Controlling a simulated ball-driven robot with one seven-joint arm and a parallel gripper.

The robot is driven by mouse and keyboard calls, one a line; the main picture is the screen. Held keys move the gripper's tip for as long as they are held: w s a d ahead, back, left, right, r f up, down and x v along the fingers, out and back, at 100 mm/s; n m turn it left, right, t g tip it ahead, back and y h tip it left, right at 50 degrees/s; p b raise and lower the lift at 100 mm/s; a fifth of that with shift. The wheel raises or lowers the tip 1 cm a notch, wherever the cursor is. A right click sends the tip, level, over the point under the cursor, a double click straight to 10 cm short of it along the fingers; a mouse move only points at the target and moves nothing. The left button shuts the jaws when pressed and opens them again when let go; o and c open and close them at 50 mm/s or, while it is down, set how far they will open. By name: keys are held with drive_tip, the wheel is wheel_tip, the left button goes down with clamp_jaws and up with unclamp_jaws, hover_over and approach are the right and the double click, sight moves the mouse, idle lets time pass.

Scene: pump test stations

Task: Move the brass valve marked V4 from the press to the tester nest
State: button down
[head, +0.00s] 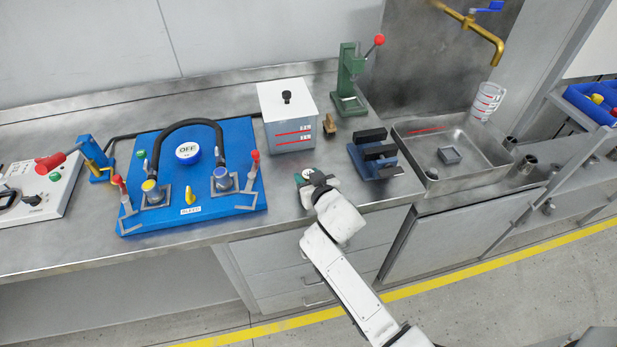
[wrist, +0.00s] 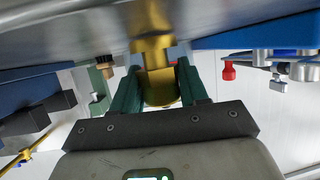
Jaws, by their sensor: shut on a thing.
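My gripper (head: 305,178) is low over the front of the steel counter, between the blue board and the black-barred rack. In the wrist view its green fingers (wrist: 158,88) are shut on a brass valve (wrist: 157,72). The valve is close to the counter surface; I cannot tell whether it touches. No V4 mark is readable, and the valve is mostly hidden by my gripper in the head view. The green press (head: 348,82) with a red knob stands at the back. I cannot tell which fixture is the tester nest.
A white-lidded box (head: 290,128) and a small brass-brown piece (head: 329,124) stand behind. A blue rack with black bars (head: 375,155) and a steel sink (head: 480,180) are right.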

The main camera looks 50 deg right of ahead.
drive_tip(key=shift+f, duration=0.2)
drive_tip(key=c, duration=0.6)
unclamp_jaws()
drive_tip(key=shift+r, duration=0.1)
drive_tip(key=shift+r, duration=0.15)
drive_tip(key=shift+s+a, duration=0.15)
drive_tip(key=shift+s, duration=0.15)
drive_tip(key=v, duration=1.1)
drive_tip(key=s+a+f+n+g+y, duration=0.1)
drive_tip(key=s+a+f+g+y, duration=0.1)
drive_tip(key=s, duration=0.4)
drive_tip(key=s+a+f+n+g+y, duration=0.2)
drive_tip(key=s+a+f+g, duration=0.2)
drive_tip(key=s+g, duration=0.1)
drive_tip(key=s+a+f+n+g+y, duration=0.1)
drive_tip(key=s+a+f+g, duration=0.2)
drive_tip(key=s, duration=0.5)
drive_tip(key=shift+s+a+n+g+y+b, duration=0.1)
drive_tip(key=shift+a+n+g+y+b, duration=0.3)
drive_tip(key=shift+g, duration=0.1)
